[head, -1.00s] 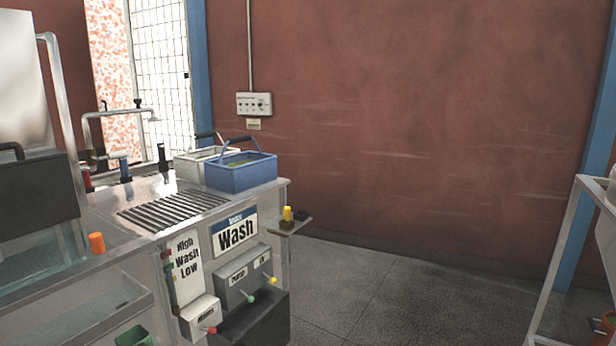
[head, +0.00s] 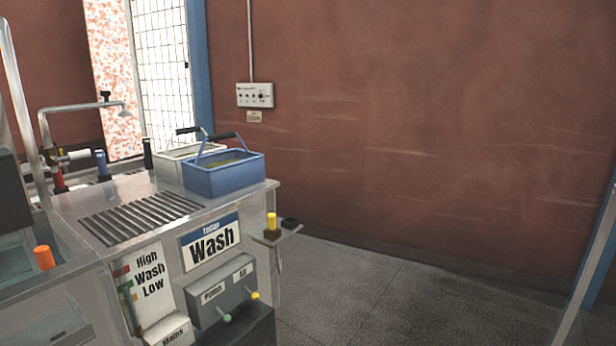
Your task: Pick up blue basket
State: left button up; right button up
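The blue basket (head: 224,178) stands upright on the far right corner of the metal wash counter (head: 90,205). Its handle, with a dark grip (head: 220,136), is raised over it. Something yellowish-green shows inside, too small to make out. A white basket (head: 172,165) stands just behind and left of it, partly hidden by it. Neither of my grippers shows in the head view.
A slatted drain (head: 140,218) lies in the counter in front of the baskets. Control boxes (head: 222,291) with coloured knobs and a small shelf with a yellow button (head: 271,222) jut from the counter. Open grey floor (head: 400,300) lies to the right.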

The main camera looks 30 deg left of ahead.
aim_at(214, 176)
jog(key=z, duration=0.05)
jog(key=i, duration=2)
jog(key=u, duration=0.65)
jog(key=i, duration=1.65)
jog(key=u, duration=1.9)
jog(key=i, duration=0.8)
jog(key=u, duration=0.65)
